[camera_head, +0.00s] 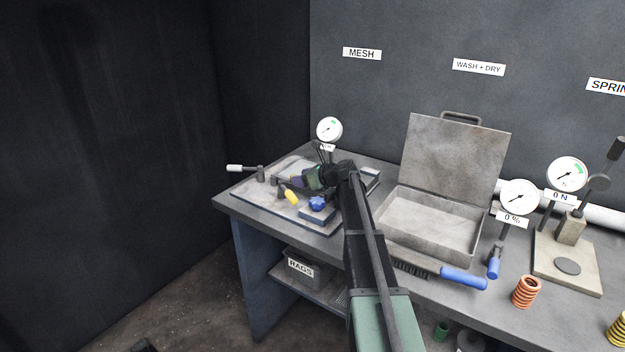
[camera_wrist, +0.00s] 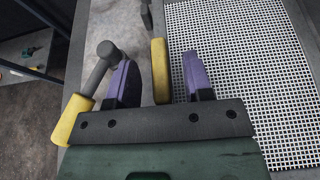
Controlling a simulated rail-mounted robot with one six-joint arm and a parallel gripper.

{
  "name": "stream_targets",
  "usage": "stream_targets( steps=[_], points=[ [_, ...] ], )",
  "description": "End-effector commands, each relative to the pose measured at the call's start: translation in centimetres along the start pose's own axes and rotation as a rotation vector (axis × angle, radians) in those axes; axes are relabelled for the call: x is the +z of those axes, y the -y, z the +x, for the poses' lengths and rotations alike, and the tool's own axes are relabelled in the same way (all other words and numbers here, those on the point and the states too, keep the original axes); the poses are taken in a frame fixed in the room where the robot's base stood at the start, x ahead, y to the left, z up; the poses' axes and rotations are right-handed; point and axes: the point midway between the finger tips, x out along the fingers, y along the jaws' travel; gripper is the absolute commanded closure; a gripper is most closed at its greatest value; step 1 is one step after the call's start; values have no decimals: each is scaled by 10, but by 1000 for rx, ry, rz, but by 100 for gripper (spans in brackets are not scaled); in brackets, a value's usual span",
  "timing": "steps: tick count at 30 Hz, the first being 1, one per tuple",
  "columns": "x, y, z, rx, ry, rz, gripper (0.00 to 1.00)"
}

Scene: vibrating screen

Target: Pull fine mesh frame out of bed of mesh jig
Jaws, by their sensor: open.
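In the wrist view a pale mesh panel (camera_wrist: 240,60) with a dense grid of dark holes fills the right side; I take it for the fine mesh frame. A yellow bar (camera_wrist: 159,58) stands along its left side. My gripper (camera_wrist: 160,80) has two purple fingers, open, one on each side of the yellow bar with gaps to both. In the head view my gripper (camera_head: 312,178) is over the mesh jig (camera_head: 262,193) at the left end of the bench, and my arm hides part of the jig. I cannot tell the bar's depth relative to the fingertips.
A yellow-handled lever (camera_wrist: 78,115) is left of my gripper in the wrist view. The jig also has a blue knob (camera_head: 317,203) and a white-handled lever (camera_head: 240,168). A dial gauge (camera_head: 329,129) stands behind. An open metal case (camera_head: 470,235) is to the right.

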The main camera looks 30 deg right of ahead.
Motion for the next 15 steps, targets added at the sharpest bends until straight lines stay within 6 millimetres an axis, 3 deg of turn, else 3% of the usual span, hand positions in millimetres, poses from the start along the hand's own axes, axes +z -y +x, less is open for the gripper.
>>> stream_targets(
  steps=[3, 12, 15],
  points=[
    [1, 0, -1, 0, 0, 0, 53],
    [1, 0, -1, 0, 0, 0, 99],
    [0, 0, -1, 0, 0, 0, 100]
  ],
)
